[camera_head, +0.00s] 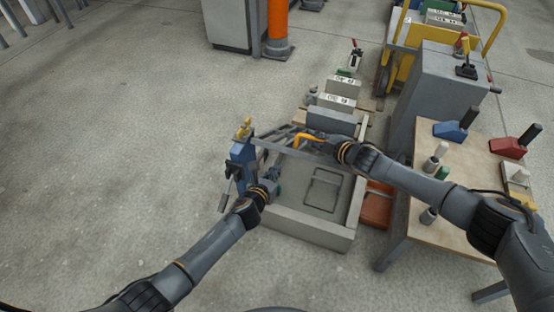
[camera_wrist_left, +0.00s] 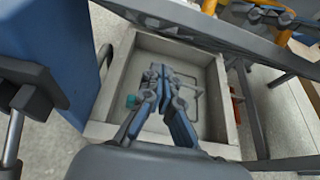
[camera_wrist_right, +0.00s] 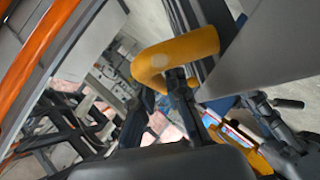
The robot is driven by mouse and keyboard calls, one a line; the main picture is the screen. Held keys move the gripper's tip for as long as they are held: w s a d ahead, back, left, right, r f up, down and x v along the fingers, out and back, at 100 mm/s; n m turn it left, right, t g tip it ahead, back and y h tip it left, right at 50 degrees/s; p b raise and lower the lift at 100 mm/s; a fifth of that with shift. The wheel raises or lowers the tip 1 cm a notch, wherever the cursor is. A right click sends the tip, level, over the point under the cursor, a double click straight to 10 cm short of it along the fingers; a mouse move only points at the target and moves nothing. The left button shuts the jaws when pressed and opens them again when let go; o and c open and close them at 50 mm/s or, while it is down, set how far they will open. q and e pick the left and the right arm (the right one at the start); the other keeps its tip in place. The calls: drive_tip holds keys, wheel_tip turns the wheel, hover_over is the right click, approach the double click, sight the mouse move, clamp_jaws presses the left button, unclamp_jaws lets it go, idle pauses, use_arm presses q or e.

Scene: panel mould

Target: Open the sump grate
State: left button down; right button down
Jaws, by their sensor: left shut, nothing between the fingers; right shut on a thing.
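The sump (camera_head: 350,225) is a shallow pale box on the floor, and its inside is exposed. The grate (camera_head: 283,137) is raised and tilted over the far end of the sump; its dark bars also cross the top of the left wrist view (camera_wrist_left: 205,30). My right gripper (camera_head: 338,150) is shut on the grate's yellow handle (camera_head: 308,139), which looms large in the right wrist view (camera_wrist_right: 175,60). My left gripper (camera_head: 274,180) is shut and empty over the left part of the sump. In the left wrist view its fingers (camera_wrist_left: 160,85) are together above the sump floor.
A blue post (camera_head: 239,163) with a yellow top and a lever stands at the sump's left side. A wooden table (camera_head: 455,200) with tools is on the right. A red-orange box (camera_head: 376,208) lies between it and the sump. The floor at left is clear.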

use_arm(q)
drive_tip(key=shift+w+d+r, duration=0.15)
drive_tip(key=shift+w+r, duration=0.4)
drive_tip(key=shift+r, duration=0.3)
drive_tip(key=shift+w+d+r, duration=0.15)
drive_tip(key=shift+w+r, duration=0.35)
drive_tip(key=shift+r, duration=0.3)
use_arm(e)
drive_tip(key=shift+w, duration=0.1)
